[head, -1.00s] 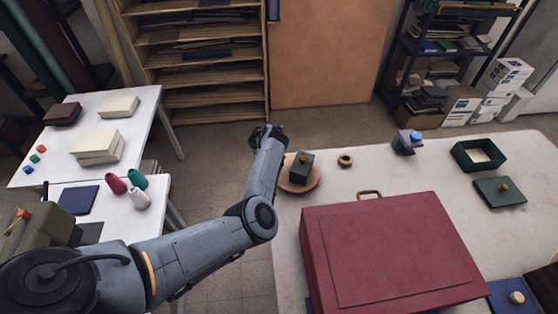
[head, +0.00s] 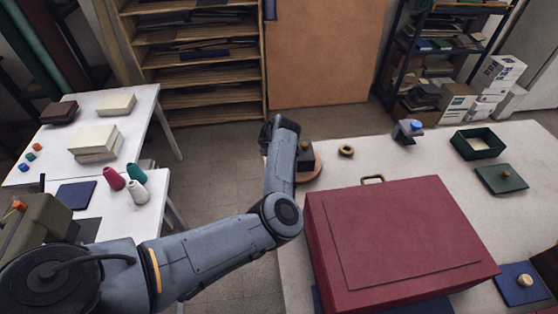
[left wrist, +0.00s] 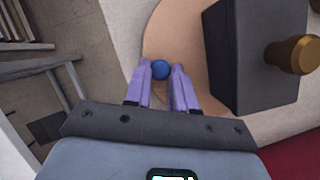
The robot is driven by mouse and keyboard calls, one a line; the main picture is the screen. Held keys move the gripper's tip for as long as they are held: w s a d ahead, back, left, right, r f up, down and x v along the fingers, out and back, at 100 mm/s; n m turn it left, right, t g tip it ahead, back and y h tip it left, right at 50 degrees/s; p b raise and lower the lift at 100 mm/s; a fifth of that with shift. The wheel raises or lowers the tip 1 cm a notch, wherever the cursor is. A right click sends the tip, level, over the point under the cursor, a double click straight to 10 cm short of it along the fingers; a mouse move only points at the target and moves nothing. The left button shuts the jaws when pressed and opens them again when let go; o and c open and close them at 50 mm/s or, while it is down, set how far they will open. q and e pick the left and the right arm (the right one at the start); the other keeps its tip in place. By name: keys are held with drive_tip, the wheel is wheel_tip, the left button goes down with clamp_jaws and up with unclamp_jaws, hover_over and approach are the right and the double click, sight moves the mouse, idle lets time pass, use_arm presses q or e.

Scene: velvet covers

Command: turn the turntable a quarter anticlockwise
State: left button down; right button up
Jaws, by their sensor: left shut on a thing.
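The turntable is a tan round disc (head: 314,169) at the left edge of the right-hand table, partly hidden behind my left arm in the head view. It also shows in the left wrist view (left wrist: 185,28). A dark block (left wrist: 255,55) with a brass knob (left wrist: 292,54) stands on it; the block also shows in the head view (head: 306,160). My left gripper (left wrist: 161,72) is over the disc's rim, its purple fingers shut on a small blue round knob (left wrist: 160,69). In the head view its fingertips are hidden by my arm. My right gripper is not in view.
A large red case (head: 400,240) with a brass handle fills the table's near middle, close to the turntable. A brass ring (head: 346,151) lies to the turntable's right. A grey item with a blue top (head: 407,130) and a green tray (head: 479,144) stand farther right.

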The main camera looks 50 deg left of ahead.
use_arm(q)
drive_tip(key=shift+s+d+n, duration=0.1)
drive_tip(key=shift+d+n, duration=0.1)
drive_tip(key=shift+n, duration=0.1)
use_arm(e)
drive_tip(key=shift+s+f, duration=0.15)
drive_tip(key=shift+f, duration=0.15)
use_arm(q)
drive_tip(key=c, duration=0.9)
unclamp_jaws()
drive_tip(key=shift+c, duration=0.2)
drive_tip(key=shift+s+r, duration=0.1)
drive_tip(key=shift+r, duration=0.35)
drive_tip(key=v, duration=0.9)
drive_tip(key=shift+s+d+r, duration=0.15)
drive_tip(key=shift+d+r, duration=0.05)
drive_tip(key=shift+r, duration=0.15)
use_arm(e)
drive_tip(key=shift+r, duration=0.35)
